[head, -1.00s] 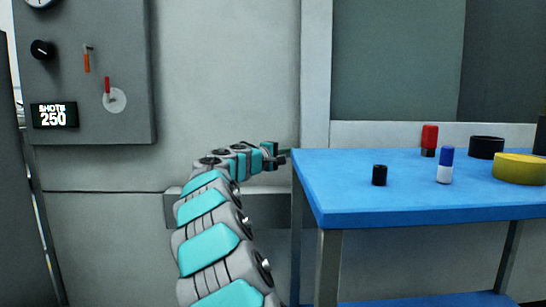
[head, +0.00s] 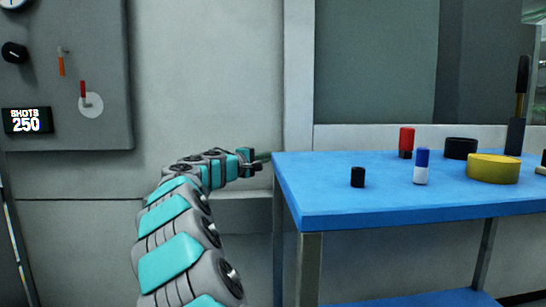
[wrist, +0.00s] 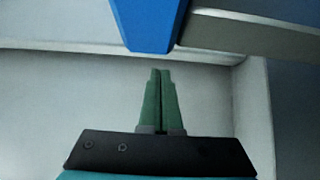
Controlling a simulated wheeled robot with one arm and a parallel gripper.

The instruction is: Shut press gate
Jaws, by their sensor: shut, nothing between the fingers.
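The press front is a pale grey panel (head: 207,95) with a ledge low down and a lighter upright post (head: 298,70) at its right. Right of the post is a dark window pane (head: 375,65) behind the table. I cannot tell which part is the gate, and I see no clear handle. My gripper (head: 264,160) is in front of the press, beside the table's left corner. In the wrist view its green fingers (wrist: 160,74) are shut together and empty, pointing toward a pale surface with a raised edge. Contact with it cannot be told.
A blue table (head: 400,200) stands close right of my gripper; its corner also shows just beyond the fingertips in the wrist view (wrist: 148,25). On it are a red item (head: 406,140), a yellow disc (head: 493,168) and several other objects. A control panel (head: 75,75) reading SHOTS 250 is at left.

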